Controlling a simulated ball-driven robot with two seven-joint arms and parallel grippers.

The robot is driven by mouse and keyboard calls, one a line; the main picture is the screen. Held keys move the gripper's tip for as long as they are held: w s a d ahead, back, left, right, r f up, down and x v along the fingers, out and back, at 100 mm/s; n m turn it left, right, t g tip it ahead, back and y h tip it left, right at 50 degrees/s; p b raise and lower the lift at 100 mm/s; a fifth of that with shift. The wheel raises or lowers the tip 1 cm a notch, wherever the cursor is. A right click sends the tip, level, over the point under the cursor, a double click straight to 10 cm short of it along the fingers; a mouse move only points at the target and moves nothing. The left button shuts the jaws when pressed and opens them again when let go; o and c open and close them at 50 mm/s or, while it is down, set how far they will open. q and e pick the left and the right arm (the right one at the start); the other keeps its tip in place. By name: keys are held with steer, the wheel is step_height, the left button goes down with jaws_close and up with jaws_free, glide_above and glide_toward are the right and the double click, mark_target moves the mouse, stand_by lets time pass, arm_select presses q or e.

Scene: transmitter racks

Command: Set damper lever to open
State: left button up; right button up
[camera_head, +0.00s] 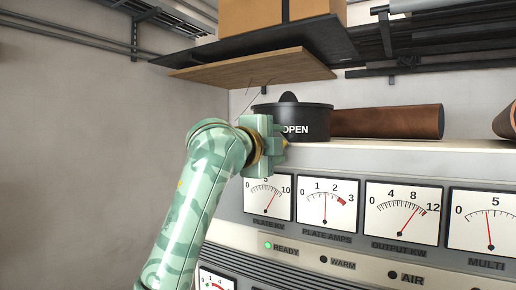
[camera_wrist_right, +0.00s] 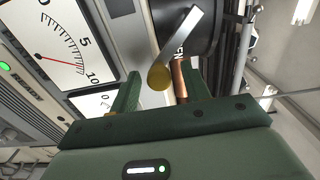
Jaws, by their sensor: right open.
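The damper is a black round drum (camera_head: 318,115) on the shelf, with the word OPEN on its front; part of it also shows at the top of the right wrist view (camera_wrist_right: 183,20). Its lever (camera_wrist_right: 182,38) is a flat grey metal bar ending in a brass-coloured knob (camera_wrist_right: 160,77). My right gripper (camera_head: 278,142) is just left of and in front of the drum and hides most of the lever in the head view. In the wrist view the right gripper (camera_wrist_right: 160,85) is open, with the knob between its finger tips; contact cannot be told. My left gripper is not in view.
A brown cylinder (camera_head: 388,122) lies on the shelf right of the drum. A wooden board (camera_head: 255,68) and a black shelf with a cardboard box (camera_head: 330,10) hang above. The meter panel (camera_head: 325,201) is below my gripper. Bare wall (camera_head: 90,150) fills the left.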

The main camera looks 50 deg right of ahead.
steer(key=s+a+b, duration=0.1)
steer(key=a+b, duration=0.3)
steer(key=a, duration=1.1)
steer(key=shift+b, duration=0.3)
steer(key=shift+s+a, duration=0.1)
